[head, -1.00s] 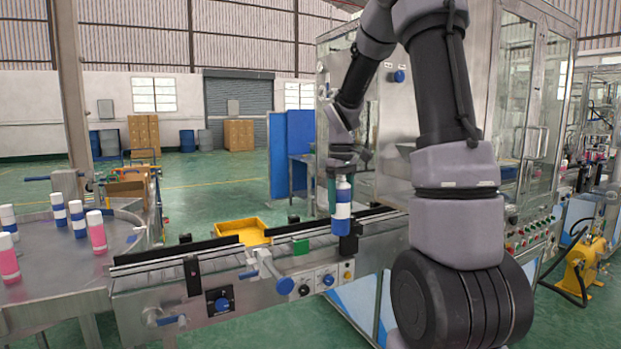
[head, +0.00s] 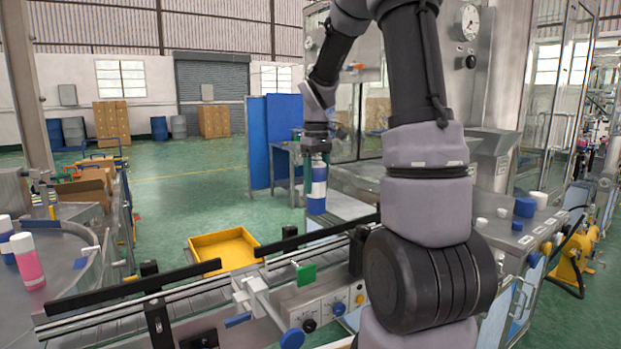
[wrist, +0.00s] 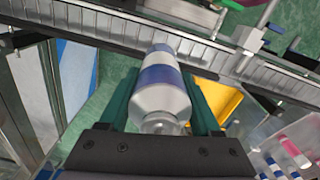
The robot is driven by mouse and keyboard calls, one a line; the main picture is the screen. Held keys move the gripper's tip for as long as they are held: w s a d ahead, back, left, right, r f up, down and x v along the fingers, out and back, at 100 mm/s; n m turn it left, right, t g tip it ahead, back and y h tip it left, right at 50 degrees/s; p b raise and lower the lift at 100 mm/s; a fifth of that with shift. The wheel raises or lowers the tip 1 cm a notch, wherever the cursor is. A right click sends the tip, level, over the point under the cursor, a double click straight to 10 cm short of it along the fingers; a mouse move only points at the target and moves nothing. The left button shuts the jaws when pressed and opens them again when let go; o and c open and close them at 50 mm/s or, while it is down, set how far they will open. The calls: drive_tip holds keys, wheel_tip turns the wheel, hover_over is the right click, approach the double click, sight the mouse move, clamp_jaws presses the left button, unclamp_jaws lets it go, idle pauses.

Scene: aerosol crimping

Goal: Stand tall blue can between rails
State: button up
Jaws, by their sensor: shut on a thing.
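The tall blue can (head: 317,190), blue with a white band and a white top, hangs upright in my gripper (head: 317,158) in the head view. In the wrist view the can (wrist: 160,88) lies between the two green fingers of my gripper (wrist: 160,78), which are shut on it. The black rails, left (head: 125,291) and right (head: 315,236), run along the conveyor (head: 195,296). In the head view the can appears above and behind the right rail, apart from it. The wrist view shows the conveyor track (wrist: 105,28) beyond the can's far end.
A yellow tray (head: 204,268) sits behind the conveyor. A green block (head: 306,274) and a blue-knobbed clamp (head: 262,303) are at the conveyor's front side. A round table (head: 70,262) at left holds pink and blue cans. Small caps (head: 525,207) stand on the machine ledge at right.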

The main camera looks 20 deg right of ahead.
sight(317, 195)
wheel_tip(317, 195, down, 14)
idle(1.4)
drive_tip(key=shift+f, duration=0.4)
idle(1.3)
drive_tip(key=o, duration=1.5)
wheel_tip(317, 195, up, 11)
drive_tip(key=shift+f, duration=0.1)
